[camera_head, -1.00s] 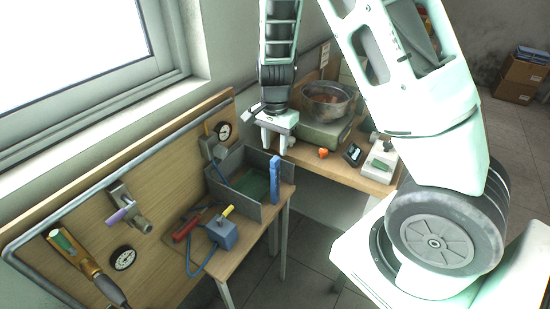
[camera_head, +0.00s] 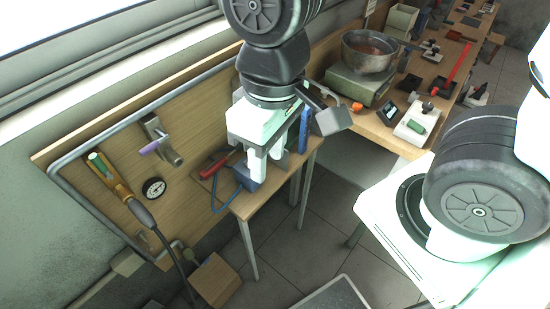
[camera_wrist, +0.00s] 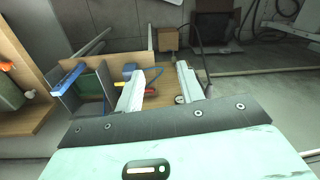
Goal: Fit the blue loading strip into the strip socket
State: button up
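The blue strip (camera_head: 304,130) stands upright at the right end of the grey walled tray on the small wooden table. In the wrist view the blue strip (camera_wrist: 68,79) shows at the left, along the wall of the tray (camera_wrist: 108,82). My gripper (camera_head: 266,170) is over the small table, left of the strip and apart from it. In the wrist view its two fingers (camera_wrist: 165,76) are spread with nothing between them. I cannot pick out the strip socket for certain. My gripper hides much of the tray in the head view.
A blue box (camera_head: 247,178) with a hose and a red-handled tool (camera_head: 214,166) are on the small table, close to my fingers. The back table holds a metal bowl (camera_head: 369,52) and several small items.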

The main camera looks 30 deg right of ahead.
jog(key=shift+o, duration=0.4)
jog(key=shift+s+a+n, duration=0.1)
jog(key=shift+s+n, duration=0.5)
jog(key=shift+s, duration=0.2)
jog(key=m, duration=2.1)
send_over(308, 107)
notch_tip(308, 107, down, 2)
jog(key=shift+h, duration=0.4)
jog(key=f, duration=0.3)
jog(key=f+p, duration=0.1)
jog(key=f, duration=0.7)
jog(key=shift+s+a+f, duration=0.2)
jog(key=shift+s+f, duration=0.05)
jog(key=shift+s, duration=0.15)
jog(key=shift+w+d+f+p, duration=0.15)
jog(key=shift+f+p, duration=0.2)
jog(key=shift+f, duration=0.6)
jog(key=shift+w+f+p, duration=0.2)
jog(key=shift+f+p, duration=0.15)
jog(key=shift+f, duration=0.65)
jog(key=shift+w+d+f+p, duration=0.15)
jog(key=shift+f+p, duration=0.2)
jog(key=shift+f, duration=0.6)
jog(key=shift+a, duration=0.1)
grip_shut()
